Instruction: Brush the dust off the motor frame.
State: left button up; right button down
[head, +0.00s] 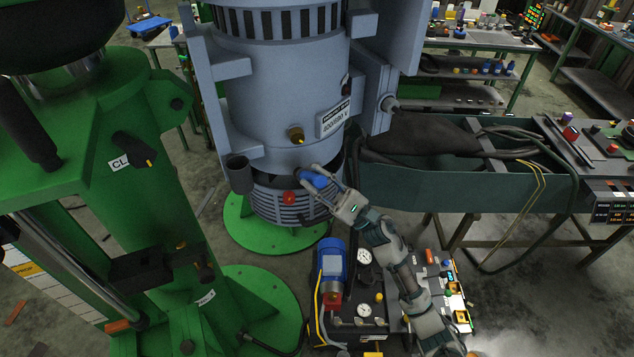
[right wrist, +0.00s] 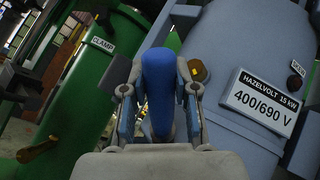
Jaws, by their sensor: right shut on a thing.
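The motor frame (head: 270,120) is a large blue-grey upright cylinder in the middle of the head view, with a "400/690 V" plate. It fills the right of the right wrist view (right wrist: 240,130). My right gripper (head: 318,182) is in front of its lower part, shut on a blue rounded handle (head: 311,178). The handle stands between both fingers in the right wrist view (right wrist: 158,90). I take it for the brush. Its bristles are hidden, and I cannot tell whether it touches the frame. No dust can be made out. My left gripper is not in view.
A green clamp stand (head: 90,180) rises close on the left. A red knob (head: 289,198) sits on the grille below the frame. A dark trough with cables (head: 440,190) extends right. A blue motor and gauge unit (head: 331,262) stands low beside my right arm.

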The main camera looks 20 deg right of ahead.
jog(key=shift+w, duration=0.25)
jog(key=shift+d, duration=0.1)
